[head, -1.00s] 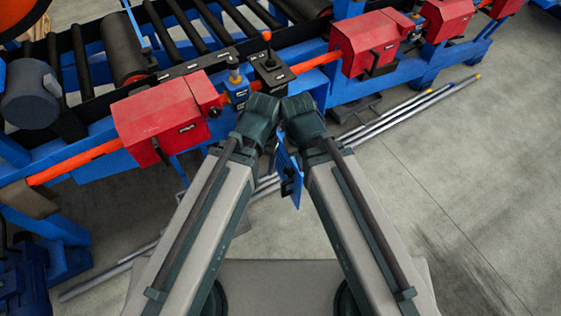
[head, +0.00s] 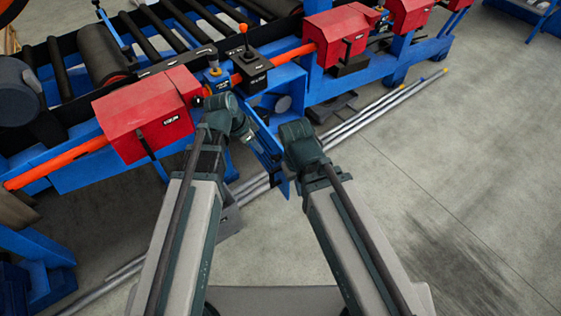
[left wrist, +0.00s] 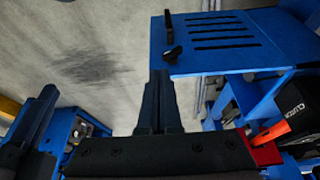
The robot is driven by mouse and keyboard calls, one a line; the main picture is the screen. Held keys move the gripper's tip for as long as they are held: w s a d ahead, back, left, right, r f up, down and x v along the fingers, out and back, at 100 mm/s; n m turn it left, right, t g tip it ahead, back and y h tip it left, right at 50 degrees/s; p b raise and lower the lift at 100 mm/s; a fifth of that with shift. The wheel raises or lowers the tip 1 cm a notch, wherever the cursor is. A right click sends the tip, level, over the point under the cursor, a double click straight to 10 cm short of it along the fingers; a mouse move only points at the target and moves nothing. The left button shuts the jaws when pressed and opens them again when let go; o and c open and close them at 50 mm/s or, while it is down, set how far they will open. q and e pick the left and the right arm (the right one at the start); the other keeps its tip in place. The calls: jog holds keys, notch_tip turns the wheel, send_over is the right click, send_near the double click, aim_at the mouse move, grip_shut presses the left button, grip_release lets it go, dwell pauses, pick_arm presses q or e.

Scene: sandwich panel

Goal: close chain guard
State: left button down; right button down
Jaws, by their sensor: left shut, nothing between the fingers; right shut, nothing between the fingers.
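The chain guard appears to be the blue hinged panel (head: 267,155), swung out from the machine front in the head view. In the left wrist view the blue panel (left wrist: 225,52) shows several dark slots and a black handle (left wrist: 169,38). Beside it in the head view is an open blue housing (head: 288,82) with a round grey part inside. My left gripper (left wrist: 158,85) is shut and empty, its tips at the panel's lower corner in that picture; contact is unclear. My right gripper (left wrist: 42,105) looks shut and empty, away from the panel.
The blue conveyor frame carries red boxes (head: 145,112), an orange bar (head: 62,160) and a black control box with a lever (head: 251,70). Metal rods (head: 375,115) lie on the floor. The grey floor (head: 450,170) at the right is clear.

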pick_arm(q)
jog(key=b, duration=0.9)
send_near(279, 154)
jog(key=s+f, duration=0.4)
jog(key=f, duration=0.1)
jog(key=shift+w+d, duration=1)
jog(key=shift+d, duration=0.1)
jog(key=shift+w+d, duration=0.3)
jog(key=shift+d, duration=0.2)
